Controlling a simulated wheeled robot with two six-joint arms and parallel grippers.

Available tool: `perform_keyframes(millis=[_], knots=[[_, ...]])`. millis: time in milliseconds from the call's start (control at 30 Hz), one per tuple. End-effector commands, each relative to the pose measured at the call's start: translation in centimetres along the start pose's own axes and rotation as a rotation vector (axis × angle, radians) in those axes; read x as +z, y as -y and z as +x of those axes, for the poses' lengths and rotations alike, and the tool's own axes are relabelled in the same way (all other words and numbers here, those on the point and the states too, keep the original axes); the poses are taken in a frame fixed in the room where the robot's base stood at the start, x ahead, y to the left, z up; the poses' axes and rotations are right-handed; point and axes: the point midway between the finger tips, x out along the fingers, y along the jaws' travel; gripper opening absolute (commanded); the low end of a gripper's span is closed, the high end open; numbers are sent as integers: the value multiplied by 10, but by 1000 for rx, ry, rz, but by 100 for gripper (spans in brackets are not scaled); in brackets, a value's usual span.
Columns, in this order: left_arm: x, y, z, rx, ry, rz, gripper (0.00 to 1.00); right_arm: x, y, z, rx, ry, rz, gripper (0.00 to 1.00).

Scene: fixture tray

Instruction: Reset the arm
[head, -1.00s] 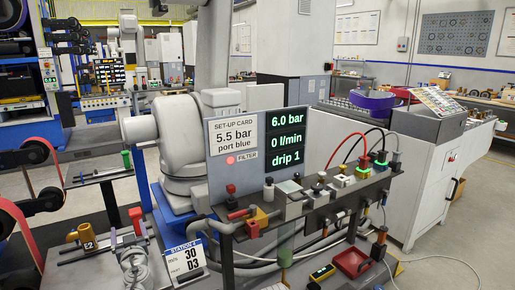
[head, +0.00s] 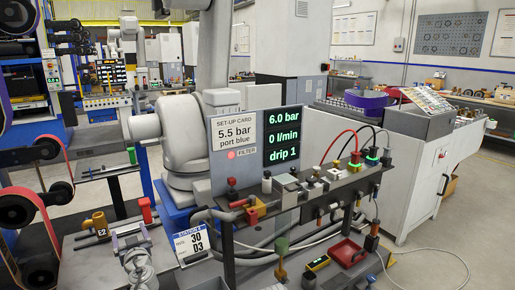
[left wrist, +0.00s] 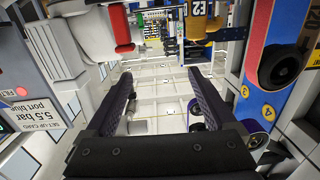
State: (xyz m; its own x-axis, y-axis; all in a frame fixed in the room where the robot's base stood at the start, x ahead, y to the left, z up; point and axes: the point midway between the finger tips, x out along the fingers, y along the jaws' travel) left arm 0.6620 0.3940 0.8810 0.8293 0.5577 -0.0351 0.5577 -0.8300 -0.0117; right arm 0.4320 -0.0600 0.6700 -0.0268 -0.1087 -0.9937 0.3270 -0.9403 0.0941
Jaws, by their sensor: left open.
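My left gripper (left wrist: 160,88) shows in the left wrist view as two dark, ribbed fingers spread well apart. My right gripper is in neither view.
The head view shows the set-up card (head: 235,134), the readout screen (head: 284,137) and a rail of valves and hoses (head: 340,182). A red tray (head: 347,252) lies below. A yellow fitting (head: 97,224) stands at left. Open floor (head: 435,262) lies at right.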

Motion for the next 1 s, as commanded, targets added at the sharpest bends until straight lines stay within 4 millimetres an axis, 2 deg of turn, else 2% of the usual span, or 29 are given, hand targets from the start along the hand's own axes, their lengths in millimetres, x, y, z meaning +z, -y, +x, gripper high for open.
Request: perform_keyframes(millis=[167,367,467,567,667,800,900,1000], knots=[[-9,-6,-10,-37,46,14,90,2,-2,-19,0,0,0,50],[-12,-20,-31,-92,167,56,90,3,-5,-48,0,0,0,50],[-10,-31,-50,-111,270,94,90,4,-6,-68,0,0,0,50],[-5,-48,-79,-109,426,158,90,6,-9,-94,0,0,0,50],[3,-75,-130,-52,654,270,90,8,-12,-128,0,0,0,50],[16,-113,-220,134,991,470,90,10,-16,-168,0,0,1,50],[18,-130,-278,290,1169,596,90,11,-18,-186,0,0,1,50],[16,-141,-324,432,1292,694,90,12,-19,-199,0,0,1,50]])
